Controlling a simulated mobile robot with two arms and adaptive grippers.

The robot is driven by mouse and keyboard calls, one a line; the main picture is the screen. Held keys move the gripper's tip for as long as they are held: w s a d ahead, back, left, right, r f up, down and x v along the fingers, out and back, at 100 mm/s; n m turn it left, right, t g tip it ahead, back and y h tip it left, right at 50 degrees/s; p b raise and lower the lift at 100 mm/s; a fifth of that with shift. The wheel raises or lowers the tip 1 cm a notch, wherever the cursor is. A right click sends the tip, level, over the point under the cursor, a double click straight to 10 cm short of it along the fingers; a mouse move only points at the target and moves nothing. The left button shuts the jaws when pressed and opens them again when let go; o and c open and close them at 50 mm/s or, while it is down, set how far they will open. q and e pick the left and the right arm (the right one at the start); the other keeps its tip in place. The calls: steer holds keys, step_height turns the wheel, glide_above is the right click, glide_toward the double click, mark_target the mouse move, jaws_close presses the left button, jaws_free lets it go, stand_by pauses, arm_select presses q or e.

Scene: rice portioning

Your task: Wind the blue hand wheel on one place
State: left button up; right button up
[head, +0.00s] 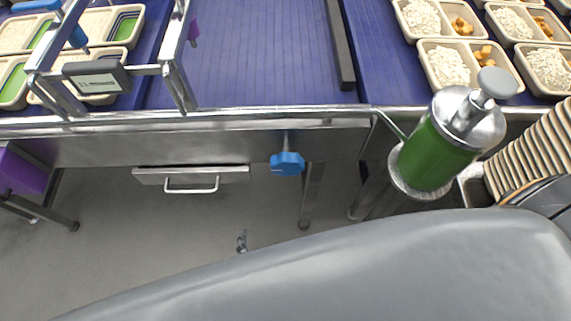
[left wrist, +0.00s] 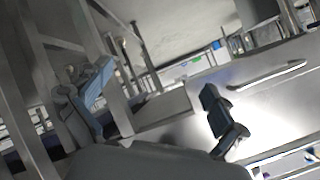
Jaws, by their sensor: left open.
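The blue hand wheel (head: 288,163) is a lobed knob on a short metal stem at the front of the steel conveyor frame. It hangs below the frame's front rail in the head view. I cannot make it out clearly in the left wrist view. My left gripper (left wrist: 155,105) is open, its two dark fingers wide apart with nothing between them. In the head view only a small part of it (head: 242,241) shows past my grey arm, below and left of the wheel and apart from it. My right gripper is not in view.
A drawer with a handle (head: 191,177) is left of the wheel. A green cylinder dispenser (head: 437,150) stands at right, beside stacked trays (head: 535,150). The blue conveyor belt (head: 255,60) lies behind the front rail. Filled trays (head: 470,68) stand at back right. Floor shows below the frame.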

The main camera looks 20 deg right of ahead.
mark_target(288, 169)
arm_select(q)
steer(key=d+r+t+h+b, duration=0.1)
steer(key=d+r+t+h, duration=0.4)
steer(key=r, duration=1.3)
steer(key=w+d+p, duration=0.1)
steer(key=w+d, duration=0.1)
steer(key=w, duration=0.1)
steer(key=w+d+y+p, duration=0.1)
steer(key=w+d, duration=0.1)
steer(key=w, duration=0.2)
steer(key=w+d+y+p, duration=0.1)
steer(key=w+d, duration=0.1)
steer(key=w, duration=0.1)
steer(key=shift+w+r+n+t, duration=0.15)
steer(key=shift+w+n+t, duration=0.2)
steer(key=shift+n+t, duration=0.05)
steer(key=shift+x, duration=0.85)
steer(key=c, duration=1.2)
